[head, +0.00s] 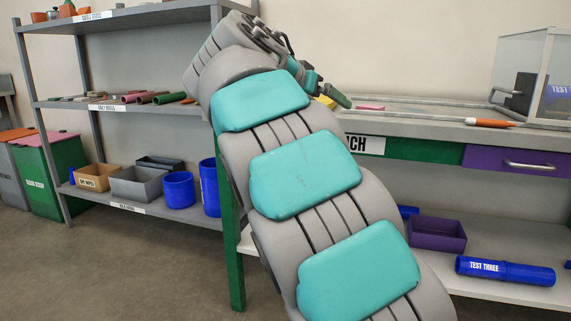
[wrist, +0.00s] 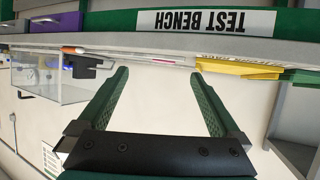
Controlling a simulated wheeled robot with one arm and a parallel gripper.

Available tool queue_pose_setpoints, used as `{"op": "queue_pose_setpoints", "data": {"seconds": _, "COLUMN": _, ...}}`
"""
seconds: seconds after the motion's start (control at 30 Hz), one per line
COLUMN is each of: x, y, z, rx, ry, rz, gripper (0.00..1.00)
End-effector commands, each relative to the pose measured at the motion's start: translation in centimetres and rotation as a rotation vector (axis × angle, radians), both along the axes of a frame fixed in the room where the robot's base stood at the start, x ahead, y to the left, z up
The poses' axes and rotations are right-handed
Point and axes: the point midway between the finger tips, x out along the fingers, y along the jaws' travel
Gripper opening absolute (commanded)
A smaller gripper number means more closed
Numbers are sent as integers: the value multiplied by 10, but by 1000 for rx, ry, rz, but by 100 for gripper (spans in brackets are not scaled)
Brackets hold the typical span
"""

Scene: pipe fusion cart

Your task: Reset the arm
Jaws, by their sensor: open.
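My arm rises through the middle of the head view, grey with teal pads, and bends over at the top. My gripper (wrist: 160,74) shows in the wrist view with its two green fingers wide apart and nothing between them. In the head view a green finger of my gripper (head: 338,96) shows past the arm, near the left end of the test bench (head: 437,127); the rest is mostly hidden by the wrist. The wrist view is upside down and shows the bench edge (wrist: 120,29) beyond the fingers.
A yellow item (wrist: 238,68) lies near the fingers in the wrist view. Below are a purple bin (head: 437,234) and a blue tube (head: 505,271). Shelves (head: 125,105) stand left; floor is clear front left.

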Motion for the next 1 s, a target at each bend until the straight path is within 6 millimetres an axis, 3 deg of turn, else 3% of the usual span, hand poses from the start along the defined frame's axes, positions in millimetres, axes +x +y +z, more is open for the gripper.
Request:
{"op": "queue_pose_setpoints", "data": {"seconds": 0.27, "x": -15, "y": -30, "z": -24, "rx": -16, "ry": 127, "rz": 2, "gripper": 100}}
{"op": "queue_pose_setpoints", "data": {"seconds": 0.53, "x": -53, "y": -73, "z": -68, "rx": -14, "ry": 334, "rz": 27, "gripper": 100}}
{"op": "queue_pose_setpoints", "data": {"seconds": 0.67, "x": -92, "y": -100, "z": -108, "rx": 12, "ry": 493, "rz": 60, "gripper": 100}}
{"op": "queue_pose_setpoints", "data": {"seconds": 0.8, "x": -145, "y": -120, "z": -154, "rx": 64, "ry": 660, "rz": 112, "gripper": 100}}
{"op": "queue_pose_setpoints", "data": {"seconds": 1.0, "x": -229, "y": -128, "z": -220, "rx": 168, "ry": 869, "rz": 217, "gripper": 100}}
